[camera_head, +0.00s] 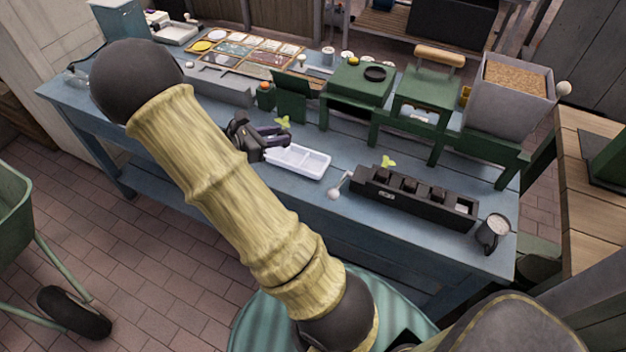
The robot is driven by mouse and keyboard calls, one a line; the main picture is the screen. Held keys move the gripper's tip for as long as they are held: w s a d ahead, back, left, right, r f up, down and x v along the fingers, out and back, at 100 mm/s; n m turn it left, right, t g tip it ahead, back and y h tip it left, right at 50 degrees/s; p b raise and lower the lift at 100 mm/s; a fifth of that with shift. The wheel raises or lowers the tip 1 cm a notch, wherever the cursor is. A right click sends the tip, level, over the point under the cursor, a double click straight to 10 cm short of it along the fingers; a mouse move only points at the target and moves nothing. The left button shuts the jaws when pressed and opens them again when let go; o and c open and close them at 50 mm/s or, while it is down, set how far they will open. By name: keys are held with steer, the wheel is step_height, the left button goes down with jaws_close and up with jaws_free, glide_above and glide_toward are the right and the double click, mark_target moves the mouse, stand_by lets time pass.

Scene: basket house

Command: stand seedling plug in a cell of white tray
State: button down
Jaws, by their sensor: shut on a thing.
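The white tray (318,168) lies on the blue bench near its front edge, and its cells look empty where visible. My gripper (278,136) is at the tray's back left, with my arm hiding the left end of the tray. It is shut on a seedling plug, whose green leaves (283,122) stick up above the fingers. The plug's body is hidden by the fingers, and I cannot tell whether it touches the tray. Another seedling (388,162) shows its leaves at the black plug holder (418,213), right of the tray.
A small white-ended tool (335,192) lies between tray and holder. A dark mug (489,236) stands at the bench's right front. Green stands (359,83), a bin of brown material (507,105) and a grey trough (222,84) line the back. Blue bench shows bare between tray and stands.

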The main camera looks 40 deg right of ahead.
steer(key=s+d+r+m+g+b, duration=0.1)
steer(key=s+d+m+g+b, duration=0.1)
steer(key=s+d+m+g, duration=0.1)
steer(key=s+d+g, duration=0.1)
steer(key=d, duration=0.1)
steer(key=shift+s+d+y+b, duration=0.3)
steer(key=shift+d+y+b, duration=0.05)
steer(key=shift+y+b, duration=0.05)
glide_above(305, 159)
steer(key=s+a, duration=0.2)
steer(key=f, duration=0.6)
steer(key=shift+w+d+f+b, duration=0.1)
steer(key=shift+w+d+b, duration=0.1)
steer(key=shift+b, duration=0.2)
steer(key=shift+w+f, duration=0.1)
steer(key=shift+f, duration=1.85)
steer(key=shift+s, duration=0.2)
